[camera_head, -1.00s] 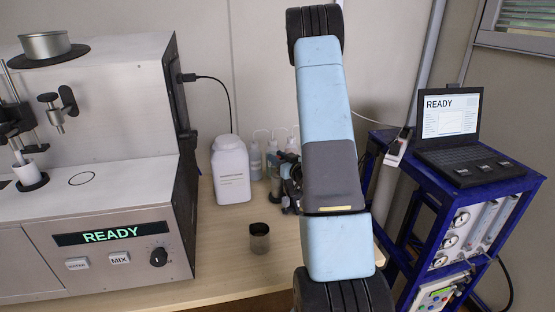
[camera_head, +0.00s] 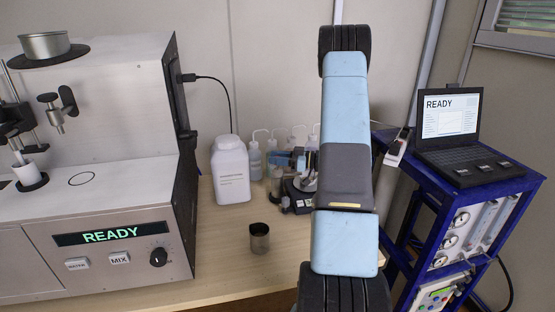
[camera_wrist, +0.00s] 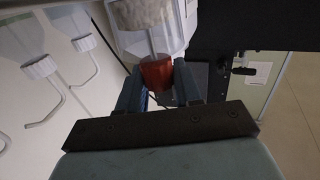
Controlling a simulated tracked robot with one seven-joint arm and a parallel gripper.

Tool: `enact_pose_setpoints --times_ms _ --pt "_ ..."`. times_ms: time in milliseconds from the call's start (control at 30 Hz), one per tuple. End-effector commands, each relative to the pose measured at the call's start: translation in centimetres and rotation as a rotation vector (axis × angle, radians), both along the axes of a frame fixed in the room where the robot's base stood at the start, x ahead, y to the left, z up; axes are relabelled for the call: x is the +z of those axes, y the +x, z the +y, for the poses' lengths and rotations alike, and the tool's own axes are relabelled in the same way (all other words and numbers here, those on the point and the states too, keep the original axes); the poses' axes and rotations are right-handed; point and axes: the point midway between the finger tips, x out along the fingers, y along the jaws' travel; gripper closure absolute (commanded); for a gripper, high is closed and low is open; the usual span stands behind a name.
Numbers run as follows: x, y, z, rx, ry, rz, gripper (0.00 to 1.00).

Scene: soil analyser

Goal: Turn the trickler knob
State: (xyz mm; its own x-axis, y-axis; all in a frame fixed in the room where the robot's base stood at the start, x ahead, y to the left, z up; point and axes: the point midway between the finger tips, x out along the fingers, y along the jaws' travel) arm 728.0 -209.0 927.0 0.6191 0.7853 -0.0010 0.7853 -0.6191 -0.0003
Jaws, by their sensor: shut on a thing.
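The trickler (camera_head: 299,196) is a small dark-based device on the wooden bench, partly hidden behind my arm in the head view. In the wrist view its clear holder (camera_wrist: 122,40) contains pale material, and a thin rod runs to the red-brown trickler knob (camera_wrist: 157,74). My gripper (camera_wrist: 159,82) has its two blue fingers on either side of the knob and is shut on it. A blue part beside the trickler in the head view looks like my gripper, but the knob is too small to make out there.
A metal cup (camera_head: 259,238), a white jar (camera_head: 231,170) and several wash bottles (camera_head: 255,160) stand near the trickler. The grey analyser (camera_head: 95,160) reading READY is at the left. A blue rack (camera_head: 470,200) with a laptop (camera_head: 455,130) is at the right.

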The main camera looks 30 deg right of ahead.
Motion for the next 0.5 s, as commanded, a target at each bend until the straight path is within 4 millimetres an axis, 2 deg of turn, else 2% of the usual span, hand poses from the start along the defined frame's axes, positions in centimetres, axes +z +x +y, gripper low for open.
enact_pose_setpoints --times_ms 500 --pt "-0.02 0.04 0.10 0.060 0.001 0.000 0.97"
